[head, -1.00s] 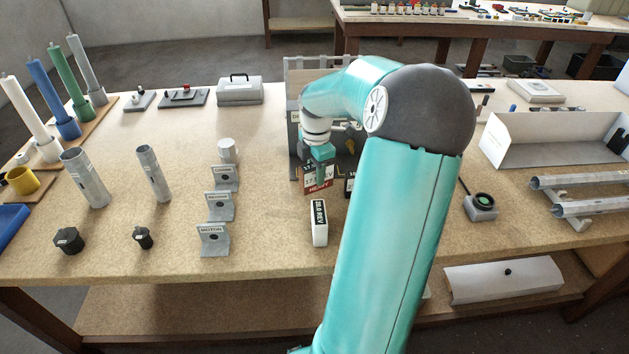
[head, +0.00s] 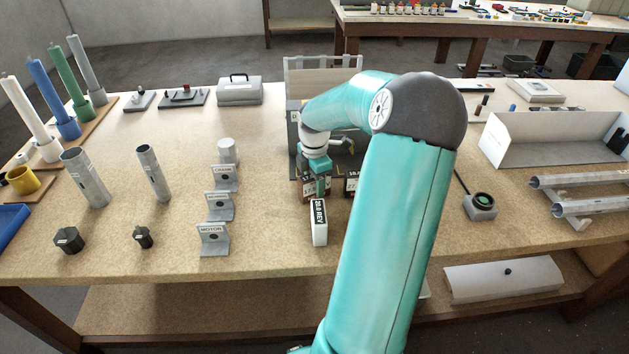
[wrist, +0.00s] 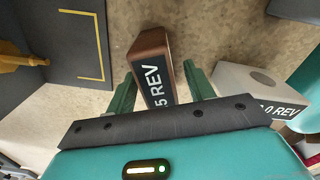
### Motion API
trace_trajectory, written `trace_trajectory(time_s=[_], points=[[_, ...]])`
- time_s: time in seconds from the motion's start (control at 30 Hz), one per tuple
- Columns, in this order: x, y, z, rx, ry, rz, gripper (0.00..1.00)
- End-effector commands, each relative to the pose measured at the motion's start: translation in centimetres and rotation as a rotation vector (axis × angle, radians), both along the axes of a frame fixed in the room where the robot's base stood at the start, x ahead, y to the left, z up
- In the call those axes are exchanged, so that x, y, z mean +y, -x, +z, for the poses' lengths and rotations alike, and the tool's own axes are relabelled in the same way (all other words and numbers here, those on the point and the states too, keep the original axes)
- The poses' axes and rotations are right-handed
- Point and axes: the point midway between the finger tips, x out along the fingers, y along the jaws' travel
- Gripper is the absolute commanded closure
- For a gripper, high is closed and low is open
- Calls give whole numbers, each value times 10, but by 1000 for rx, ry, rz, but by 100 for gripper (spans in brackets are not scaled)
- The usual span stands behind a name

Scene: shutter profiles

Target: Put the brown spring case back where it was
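The brown spring case (wrist: 150,58) shows in the wrist view with a dark label; the readable part says "5 REV". It lies between the two green fingers of my gripper (wrist: 159,72), with a narrow gap on each side, so the gripper looks open around it. Its near end is hidden by my gripper body. In the head view my gripper (head: 318,184) is low in front of the dark stand, just behind a white case (head: 320,228) labelled "20.0 REV". The brown case is mostly hidden there. The white case also shows in the wrist view (wrist: 255,88), right of my fingers.
A dark panel with a yellow corner mark (wrist: 68,30) is at upper left in the wrist view. Grey brackets (head: 213,241) stand to the left on the bench. A round-topped device (head: 481,206) and a white tray (head: 545,152) are at right.

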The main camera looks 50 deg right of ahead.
Motion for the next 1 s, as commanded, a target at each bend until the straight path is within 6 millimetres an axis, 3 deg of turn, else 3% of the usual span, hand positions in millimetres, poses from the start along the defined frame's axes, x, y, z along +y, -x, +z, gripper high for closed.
trace_trajectory(time_s=[0.37,0.8,1.0], points=[[-1,0,8,1,2,-1,47],[0,0,94,0,4,-1,47],[0,0,119,1,0,-1,47]])
